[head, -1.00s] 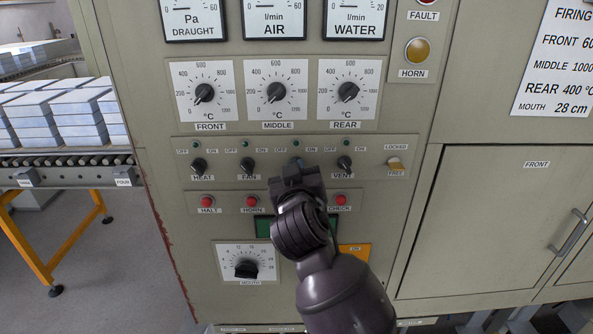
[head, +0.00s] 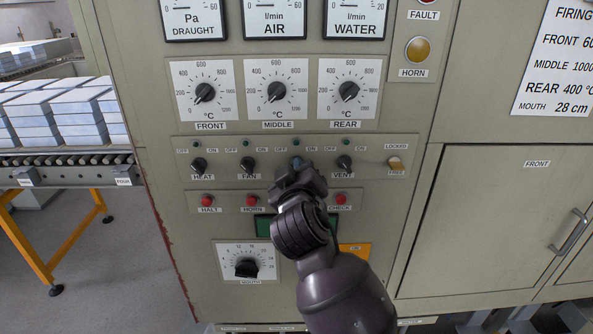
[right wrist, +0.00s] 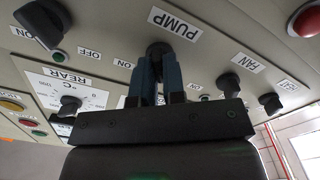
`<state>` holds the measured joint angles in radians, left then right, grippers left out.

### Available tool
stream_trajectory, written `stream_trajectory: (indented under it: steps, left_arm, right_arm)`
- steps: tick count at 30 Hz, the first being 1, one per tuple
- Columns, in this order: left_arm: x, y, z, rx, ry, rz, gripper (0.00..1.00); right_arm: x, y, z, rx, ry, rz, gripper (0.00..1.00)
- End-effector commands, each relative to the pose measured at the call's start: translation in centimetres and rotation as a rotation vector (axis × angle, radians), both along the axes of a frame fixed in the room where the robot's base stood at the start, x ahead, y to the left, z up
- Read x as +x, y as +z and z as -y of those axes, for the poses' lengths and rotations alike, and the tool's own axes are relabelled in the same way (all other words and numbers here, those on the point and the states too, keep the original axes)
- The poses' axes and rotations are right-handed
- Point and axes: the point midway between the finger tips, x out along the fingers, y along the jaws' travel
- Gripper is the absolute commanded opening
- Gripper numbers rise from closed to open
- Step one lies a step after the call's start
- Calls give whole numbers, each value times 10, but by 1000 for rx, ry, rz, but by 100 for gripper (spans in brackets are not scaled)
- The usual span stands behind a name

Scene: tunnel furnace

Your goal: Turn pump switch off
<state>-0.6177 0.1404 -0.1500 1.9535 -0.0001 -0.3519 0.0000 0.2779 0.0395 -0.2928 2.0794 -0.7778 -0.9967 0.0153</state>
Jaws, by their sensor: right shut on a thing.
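The pump switch is a dark rotary knob (right wrist: 158,49) beside the PUMP label (right wrist: 174,23) in the right wrist view, where the panel appears upside down. My right gripper (right wrist: 159,60) is shut on this knob, with one blue finger on each side. In the head view my right gripper (head: 296,164) covers the knob, between the fan switch (head: 248,166) and the vent switch (head: 345,164). The knob's pointing direction is hidden by the fingers. My left gripper is in neither view.
Red buttons (head: 341,199) sit below the switch row, and temperature dials (head: 276,92) sit above it. A roller conveyor with pale blocks (head: 75,107) stands at the left.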

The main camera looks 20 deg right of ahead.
Motion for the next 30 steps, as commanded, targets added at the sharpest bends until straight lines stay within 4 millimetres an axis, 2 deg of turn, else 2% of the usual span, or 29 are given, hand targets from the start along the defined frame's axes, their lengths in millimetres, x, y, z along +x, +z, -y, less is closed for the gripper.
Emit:
stream_trajectory:
  steps: [4,5,9,20,23,30]
  left_arm:
    - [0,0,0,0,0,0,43]
    - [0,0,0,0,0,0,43]
    - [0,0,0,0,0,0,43]
    - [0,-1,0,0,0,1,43]
    - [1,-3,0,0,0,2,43]
    - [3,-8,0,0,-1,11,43]
  right_arm:
    - [0,-2,1,-3,-2,-6,0]
    - [0,-2,1,-2,-2,-5,15]
    - [0,-1,0,-1,-2,-3,36]
    - [-5,-1,-1,0,-1,-1,36]
    - [-15,-2,-5,1,0,-1,36]
    - [-56,-3,-16,5,0,-2,36]
